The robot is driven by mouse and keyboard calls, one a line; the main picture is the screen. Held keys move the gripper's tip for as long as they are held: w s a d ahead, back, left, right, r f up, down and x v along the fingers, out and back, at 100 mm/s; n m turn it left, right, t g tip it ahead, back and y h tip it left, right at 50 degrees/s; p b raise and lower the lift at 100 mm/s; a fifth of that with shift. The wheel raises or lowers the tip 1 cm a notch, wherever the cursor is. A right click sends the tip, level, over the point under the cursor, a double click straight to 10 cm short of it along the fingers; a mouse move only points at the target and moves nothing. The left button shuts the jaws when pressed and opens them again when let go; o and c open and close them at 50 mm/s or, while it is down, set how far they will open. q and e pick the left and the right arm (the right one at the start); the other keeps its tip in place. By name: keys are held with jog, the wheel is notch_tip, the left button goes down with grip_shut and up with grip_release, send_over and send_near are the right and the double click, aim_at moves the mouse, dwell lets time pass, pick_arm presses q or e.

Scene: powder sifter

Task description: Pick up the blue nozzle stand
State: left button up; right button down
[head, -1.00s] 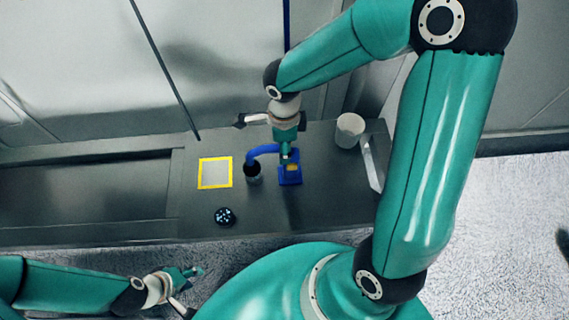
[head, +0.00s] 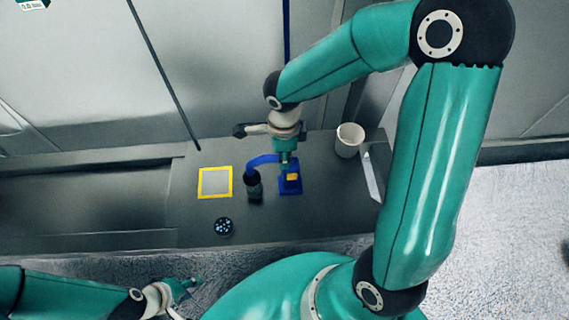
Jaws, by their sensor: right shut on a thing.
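The blue nozzle stand (head: 290,186) is upright on the dark counter. It has a square base with a small yellow part and a curved blue arm reaching left. A dark cylinder (head: 253,187) is below the arm's left end; I cannot tell whether they touch. My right gripper (head: 287,161) points down over the stand and is shut on its upper part, which the fingers hide. I cannot tell whether the base is clear of the counter. My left gripper (head: 188,286) is low in the picture, away from the stand; its jaw opening is unclear.
A yellow-framed pale square (head: 215,183) and a round dark piece with pale dots (head: 224,227) lie left of the stand. A white cup (head: 349,141) and a pale wedge-shaped piece (head: 370,180) are to the right. A wall closes the back.

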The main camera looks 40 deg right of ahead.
jog(key=shift+r, duration=0.15)
notch_tip(320, 180, up, 19)
jog(key=w, duration=0.1)
jog(key=f, duration=0.5)
jog(key=f+b, duration=0.1)
jog(key=f, duration=0.5)
jog(key=s+f, duration=0.1)
jog(key=f, duration=0.4)
jog(key=shift+f, duration=0.3)
jog(key=shift+f+b, duration=0.75)
jog(key=shift+f, duration=0.25)
pick_arm(q)
jog(key=shift+f+b, duration=0.7)
jog(key=shift+f, duration=1.25)
pick_arm(e)
jog(key=shift+f, duration=0.4)
pick_arm(q)
grip_shut()
